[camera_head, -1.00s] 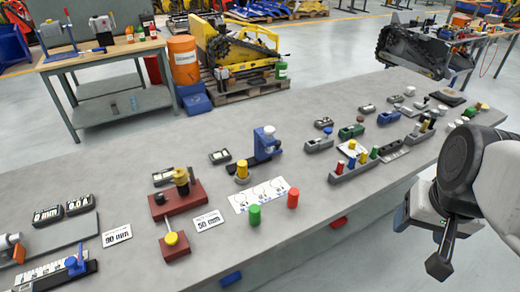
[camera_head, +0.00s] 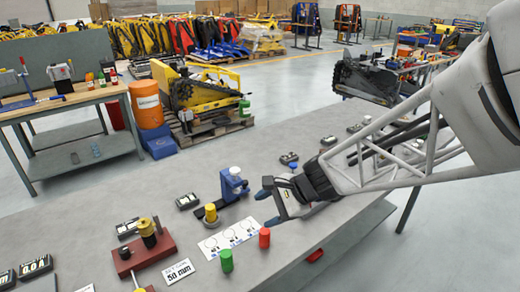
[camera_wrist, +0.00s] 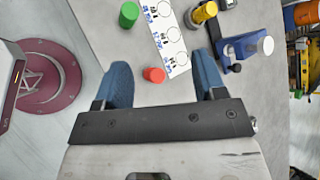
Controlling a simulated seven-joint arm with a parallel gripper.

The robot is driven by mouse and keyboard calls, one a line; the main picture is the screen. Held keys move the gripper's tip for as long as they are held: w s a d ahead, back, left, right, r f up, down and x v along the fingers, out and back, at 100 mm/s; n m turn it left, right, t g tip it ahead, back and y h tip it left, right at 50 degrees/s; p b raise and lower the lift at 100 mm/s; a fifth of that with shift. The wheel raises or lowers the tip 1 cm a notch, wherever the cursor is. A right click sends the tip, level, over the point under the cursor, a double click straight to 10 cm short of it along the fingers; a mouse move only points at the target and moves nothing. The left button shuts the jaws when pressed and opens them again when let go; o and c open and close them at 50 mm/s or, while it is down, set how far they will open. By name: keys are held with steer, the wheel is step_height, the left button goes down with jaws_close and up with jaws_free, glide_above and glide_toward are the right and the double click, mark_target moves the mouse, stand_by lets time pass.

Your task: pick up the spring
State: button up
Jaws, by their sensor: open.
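I cannot tell any one thing clearly as a spring. The small coloured cylinders may be springs: a red one (camera_head: 264,238), a green one (camera_head: 226,260) and a yellow one (camera_head: 210,213) at a blue test stand (camera_head: 233,186). The red (camera_wrist: 154,75), green (camera_wrist: 129,14) and yellow (camera_wrist: 206,9) ones also show in the wrist view. My gripper (camera_head: 267,202) is open and empty above the bench, with blue fingers. In the wrist view my gripper (camera_wrist: 161,60) has the red cylinder in the gap between its fingers, apart from both.
A white card (camera_head: 228,236) with three printed circles lies by the cylinders. A red-brown base (camera_head: 146,252) with a brass-coloured fixture stands to the left, beside a "50 mm" label (camera_head: 179,271). My arm hides much of the bench's right part.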

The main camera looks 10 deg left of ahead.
mark_target(211, 207)
steer(key=w+a+f+m+y, duration=0.1)
steer(key=w+a+f+m, duration=0.2)
steer(key=a, duration=0.1)
steer(key=w+a+f+m+t+y, duration=0.1)
steer(key=w+a+f+m, duration=0.2)
steer(key=w+a+f, duration=0.1)
steer(key=w+a+f+m+t+y, duration=0.1)
steer(key=w+a+f+m, duration=0.2)
steer(key=a, duration=0.3)
steer(key=shift+w+a+f+m+y, duration=0.15)
steer(key=shift+a+f+m+y, duration=0.1)
steer(key=shift+f+m+y, duration=0.25)
steer(key=shift+f, duration=0.1)
steer(key=shift+x, duration=1.25)
steer(key=shift+a, duration=0.15)
steer(key=shift+x, duration=2.5)
steer(key=shift+w+f, duration=0.1)
steer(key=shift+w, duration=0.05)
steer(key=shift+c, duration=0.4)
steer(key=c, duration=1)
